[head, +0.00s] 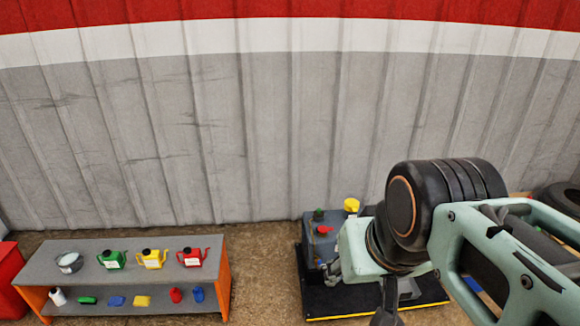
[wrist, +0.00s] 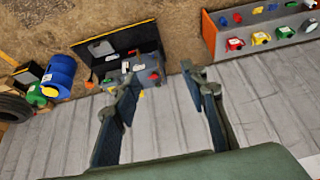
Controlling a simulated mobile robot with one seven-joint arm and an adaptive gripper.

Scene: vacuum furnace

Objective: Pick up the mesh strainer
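The mesh strainer (head: 70,262) looks like a round, pale metal bowl. It sits on the left end of the grey bench top (head: 130,246) in the head view. In the wrist view, which is turned around, the strainer (wrist: 309,27) is small at the upper right edge. My gripper (wrist: 160,82) is open, with nothing between its two fingers.
Small bottles and coloured items lie on the lower shelf. A black-based unit (head: 320,299) stands right of the bench, with floor between. A corrugated wall (head: 250,130) runs behind.

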